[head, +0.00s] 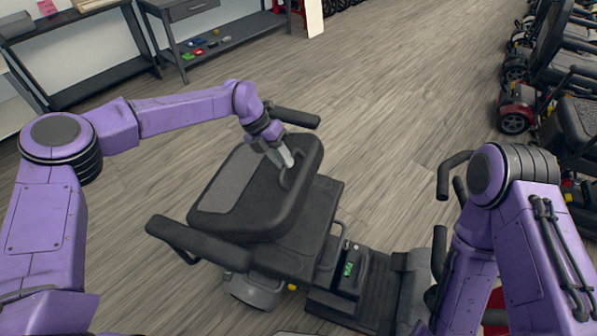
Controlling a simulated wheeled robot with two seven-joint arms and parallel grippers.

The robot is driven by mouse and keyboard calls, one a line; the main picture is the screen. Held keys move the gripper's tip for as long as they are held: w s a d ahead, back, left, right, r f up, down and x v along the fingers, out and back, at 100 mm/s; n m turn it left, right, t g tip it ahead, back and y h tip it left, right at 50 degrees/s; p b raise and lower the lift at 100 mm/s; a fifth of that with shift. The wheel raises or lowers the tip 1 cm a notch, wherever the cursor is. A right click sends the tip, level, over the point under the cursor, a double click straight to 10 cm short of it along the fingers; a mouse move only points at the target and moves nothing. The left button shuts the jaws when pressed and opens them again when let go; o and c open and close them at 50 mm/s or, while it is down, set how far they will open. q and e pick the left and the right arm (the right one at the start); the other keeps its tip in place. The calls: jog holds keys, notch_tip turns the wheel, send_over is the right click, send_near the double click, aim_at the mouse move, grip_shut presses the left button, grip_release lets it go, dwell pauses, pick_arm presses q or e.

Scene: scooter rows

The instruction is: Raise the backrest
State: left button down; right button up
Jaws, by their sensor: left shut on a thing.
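The scooter's black backrest (232,192) is folded down over the seat (312,222) of the scooter in front of me. My left gripper (287,166) is at the far right edge of the backrest, shut on a dark loop-like handle (295,172) there. The fingertips partly hide the handle. My right arm comes in at the lower right, and its gripper is out of view.
Padded armrests (190,240) stick out on both sides of the seat. The footboard (372,290) and handlebar (446,185) are to the right, partly behind my right arm. More scooters (575,120) stand in a row at right. Grey workbenches (190,15) line the back. Wooden floor beyond is clear.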

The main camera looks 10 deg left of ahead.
pick_arm(q)
jog(key=w+a+r, duration=0.1)
jog(key=a+r, duration=0.3)
jog(key=a, duration=0.1)
jog(key=shift+w+a+r+h, duration=0.2)
jog(key=shift+w+a+h, duration=0.05)
jog(key=shift+w+h, duration=0.05)
jog(key=c, duration=1.1)
grip_release()
jog(key=shift+o, duration=0.2)
jog(key=b+v, duration=0.1)
jog(key=v, duration=0.9)
jog(key=shift+w+a+b, duration=0.2)
jog(key=shift+a+b, duration=0.05)
jog(key=shift+b, duration=0.15)
